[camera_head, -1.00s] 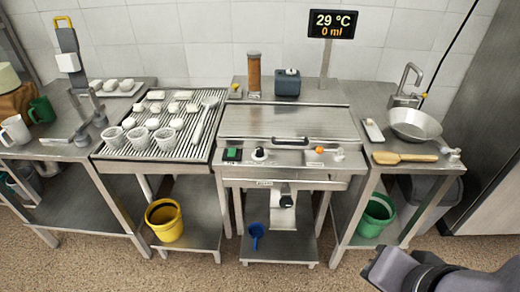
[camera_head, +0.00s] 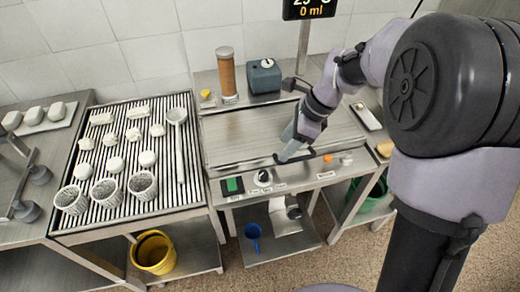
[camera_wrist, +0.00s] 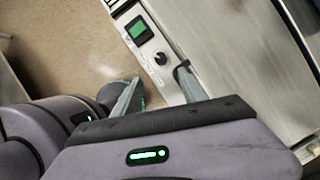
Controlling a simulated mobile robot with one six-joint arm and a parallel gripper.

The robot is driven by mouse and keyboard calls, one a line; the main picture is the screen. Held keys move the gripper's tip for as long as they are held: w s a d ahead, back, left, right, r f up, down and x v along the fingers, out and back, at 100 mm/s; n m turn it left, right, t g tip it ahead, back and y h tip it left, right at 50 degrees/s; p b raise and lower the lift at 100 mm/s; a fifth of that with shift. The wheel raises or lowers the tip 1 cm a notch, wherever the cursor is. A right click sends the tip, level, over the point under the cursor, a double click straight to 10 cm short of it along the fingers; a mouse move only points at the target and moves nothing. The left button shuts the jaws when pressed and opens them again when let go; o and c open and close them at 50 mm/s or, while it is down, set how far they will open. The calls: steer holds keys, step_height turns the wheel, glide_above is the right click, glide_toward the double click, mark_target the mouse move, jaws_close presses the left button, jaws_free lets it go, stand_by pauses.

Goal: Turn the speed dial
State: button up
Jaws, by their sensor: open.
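The speed dial (camera_head: 263,177) is a small round dark knob on a pale base, on the front panel of the steel machine (camera_head: 228,136), just right of a green switch (camera_head: 232,185). In the wrist view the dial (camera_wrist: 160,58) shows beyond the fingertips, roughly between their lines, with the green switch (camera_wrist: 137,29) above left. My gripper (camera_head: 292,157) is over the front edge of the machine's lid, a little right of and above the dial, and not visibly touching it. In the wrist view my gripper (camera_wrist: 158,76) has its two fingers spread apart with nothing between them.
A bar handle (camera_head: 290,160) runs along the lid's front edge, close to my fingers. An orange knob (camera_head: 346,160) sits right on the panel. A ribbed tray (camera_head: 100,190) with cups and white pieces stands left. A jar (camera_head: 227,75) stands behind.

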mark_target(264, 173)
steer(key=b+x, duration=0.5)
steer(key=x, duration=0.9)
steer(key=shift+f, duration=0.25)
steer(key=shift+r, duration=0.1)
jaws_close()
